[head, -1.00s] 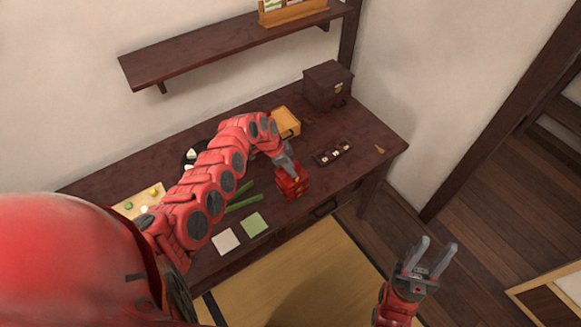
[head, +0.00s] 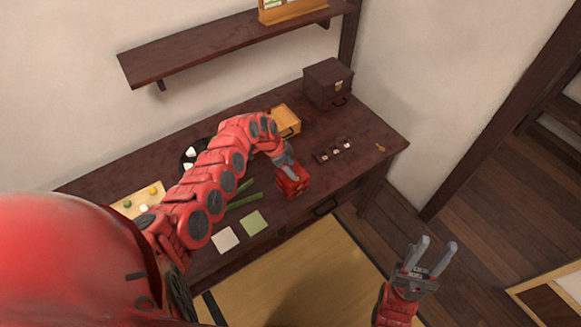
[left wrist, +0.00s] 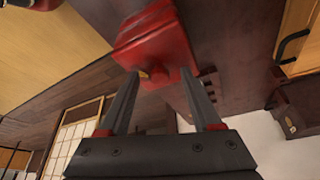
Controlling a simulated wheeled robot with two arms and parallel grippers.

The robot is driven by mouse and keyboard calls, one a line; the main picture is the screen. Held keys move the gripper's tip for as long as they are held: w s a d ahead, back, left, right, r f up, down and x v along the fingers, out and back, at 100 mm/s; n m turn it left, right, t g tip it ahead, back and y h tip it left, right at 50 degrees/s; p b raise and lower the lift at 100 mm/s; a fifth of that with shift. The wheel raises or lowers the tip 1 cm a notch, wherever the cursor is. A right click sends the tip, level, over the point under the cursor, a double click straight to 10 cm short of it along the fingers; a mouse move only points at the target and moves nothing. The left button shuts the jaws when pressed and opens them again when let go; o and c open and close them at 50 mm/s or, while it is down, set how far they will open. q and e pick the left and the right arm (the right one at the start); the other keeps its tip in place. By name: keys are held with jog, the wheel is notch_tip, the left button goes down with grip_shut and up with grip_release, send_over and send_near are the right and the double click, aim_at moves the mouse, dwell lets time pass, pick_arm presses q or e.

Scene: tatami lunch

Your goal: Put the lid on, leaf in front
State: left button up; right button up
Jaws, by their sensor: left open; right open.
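A red box (head: 293,183) stands near the front edge of the dark table, right of the middle. My left gripper (head: 288,163) is at its upper side in the head view. In the left wrist view the red box (left wrist: 155,42) lies just beyond the open fingertips (left wrist: 158,76), with a small gold mark on its near face. I cannot tell whether the lid is separate from the box or whether the fingers touch it. My right gripper (head: 435,255) is open and empty, away from the table at the lower right.
Behind the box are a yellow tray (head: 286,122) and a dark chest (head: 327,84). A dark rack (head: 334,152) lies to the right. Green strips (head: 243,201), a green square (head: 253,223) and a pale square (head: 225,239) lie left of it. A shelf (head: 220,50) hangs above.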

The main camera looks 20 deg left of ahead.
pick_arm(q)
jog(key=b+v, duration=0.2)
jog(key=v, duration=1.5)
jog(key=shift+r+b, duration=0.15)
jog(key=shift+b, duration=0.2)
jog(key=shift+a, duration=0.15)
